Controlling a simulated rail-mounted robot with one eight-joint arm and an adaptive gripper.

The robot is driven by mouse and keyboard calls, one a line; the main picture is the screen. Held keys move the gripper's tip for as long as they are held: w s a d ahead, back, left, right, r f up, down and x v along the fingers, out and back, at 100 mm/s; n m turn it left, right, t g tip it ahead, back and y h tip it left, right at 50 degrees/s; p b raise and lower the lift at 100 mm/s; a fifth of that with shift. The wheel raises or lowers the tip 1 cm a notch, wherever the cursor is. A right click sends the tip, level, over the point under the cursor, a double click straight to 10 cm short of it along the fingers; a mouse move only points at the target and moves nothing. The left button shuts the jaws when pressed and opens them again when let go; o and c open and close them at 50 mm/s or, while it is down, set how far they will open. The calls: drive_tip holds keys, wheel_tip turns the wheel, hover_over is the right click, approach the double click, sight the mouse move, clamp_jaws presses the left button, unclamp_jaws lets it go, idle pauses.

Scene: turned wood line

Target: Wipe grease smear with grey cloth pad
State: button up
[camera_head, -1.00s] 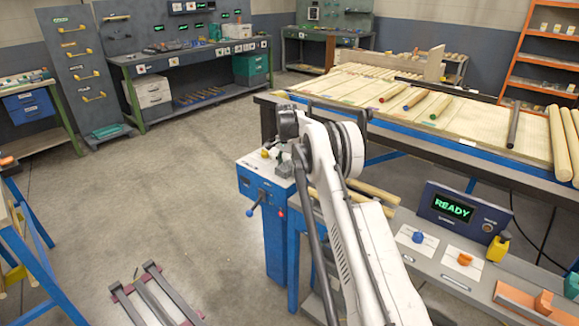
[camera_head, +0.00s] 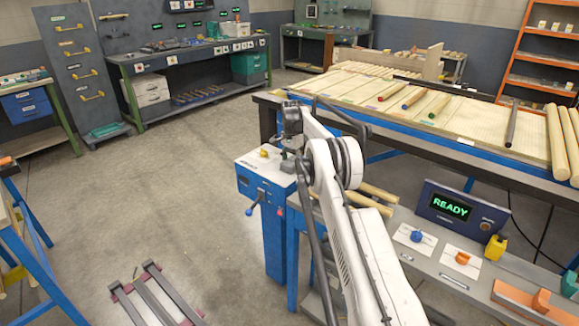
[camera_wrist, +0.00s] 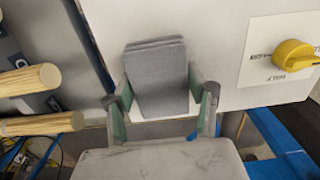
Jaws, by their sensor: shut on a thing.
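The grey cloth pad (camera_wrist: 160,75) is a folded, layered block in the middle of the wrist view. My gripper (camera_wrist: 160,97) is shut on it, with one green-lined finger at each side. The pad is over the pale top of the blue cabinet (camera_wrist: 219,40); I cannot tell whether it touches. In the head view my gripper (camera_head: 288,164) is over the right part of that cabinet top (camera_head: 252,165), and the pad cannot be made out. No grease smear can be clearly made out; the pad and my gripper hide part of the top.
A yellow knob (camera_wrist: 294,55) on a white label stands right of the pad. Two wooden rods (camera_wrist: 30,80) lie left of the cabinet in the wrist view. The bench (camera_head: 420,262) with a READY display (camera_head: 450,206) is at right. Open floor (camera_head: 160,190) lies left.

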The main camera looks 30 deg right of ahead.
drive_tip(key=shift+w+d, duration=0.3)
drive_tip(key=shift+d, duration=0.45)
drive_tip(key=shift+d+r+p, duration=0.1)
drive_tip(key=shift+r+p, duration=0.1)
drive_tip(key=shift+p, duration=0.1)
drive_tip(key=shift+r+p, duration=1.45)
drive_tip(key=shift+r, duration=2.55)
